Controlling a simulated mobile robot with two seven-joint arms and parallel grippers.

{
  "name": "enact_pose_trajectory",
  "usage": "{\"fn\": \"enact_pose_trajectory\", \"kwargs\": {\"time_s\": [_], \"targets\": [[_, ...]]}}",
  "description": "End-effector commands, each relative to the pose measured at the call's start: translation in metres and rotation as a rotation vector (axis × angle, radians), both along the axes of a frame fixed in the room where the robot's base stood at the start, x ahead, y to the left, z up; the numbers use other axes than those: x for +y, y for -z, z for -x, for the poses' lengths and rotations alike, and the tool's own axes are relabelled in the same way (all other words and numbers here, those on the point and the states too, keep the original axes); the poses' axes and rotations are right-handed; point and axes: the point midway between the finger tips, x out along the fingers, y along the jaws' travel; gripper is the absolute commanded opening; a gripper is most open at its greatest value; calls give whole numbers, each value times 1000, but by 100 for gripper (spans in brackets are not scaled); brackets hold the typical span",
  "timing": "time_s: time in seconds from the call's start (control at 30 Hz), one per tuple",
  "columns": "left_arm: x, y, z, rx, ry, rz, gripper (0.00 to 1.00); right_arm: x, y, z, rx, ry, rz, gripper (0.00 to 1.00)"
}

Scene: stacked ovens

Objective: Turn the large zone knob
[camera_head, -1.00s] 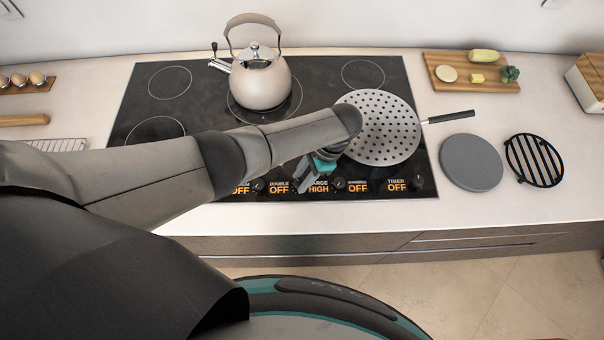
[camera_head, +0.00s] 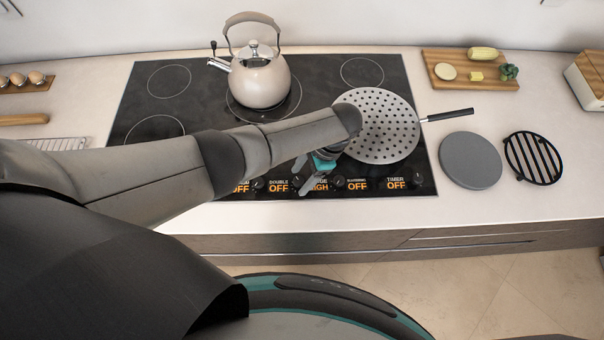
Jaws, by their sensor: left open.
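The black cooktop (camera_head: 200,128) has a row of small dark knobs and lit orange labels along its front edge. The large zone label (camera_head: 320,187) reads HIGH, with its left part covered by my gripper; the other readable labels say OFF. My left gripper (camera_head: 303,177) is open, its fingers pointing down at the front panel just left of and over that label. The large zone knob is hidden or too small to make out at the fingers, so contact cannot be told. My right gripper is not in view.
A kettle (camera_head: 260,80) stands on a rear burner. A perforated round pan (camera_head: 385,125) with a black handle lies on the cooktop's right, partly under my forearm. A grey disc (camera_head: 470,161), a black rack (camera_head: 534,159) and a cutting board (camera_head: 440,60) lie to the right.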

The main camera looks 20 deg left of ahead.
Motion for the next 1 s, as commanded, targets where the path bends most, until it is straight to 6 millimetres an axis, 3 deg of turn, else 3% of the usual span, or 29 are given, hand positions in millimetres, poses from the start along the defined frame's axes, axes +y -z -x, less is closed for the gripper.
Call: {"fn": "enact_pose_trajectory", "kwargs": {"time_s": [0.27,0.7,1.0], "targets": [[-5,-13,-3,-1,-1,2,65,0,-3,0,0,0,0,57],[-37,-105,-23,-4,1,2,65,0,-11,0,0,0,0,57],[-49,-138,-30,-1,0,0,65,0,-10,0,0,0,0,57]]}}
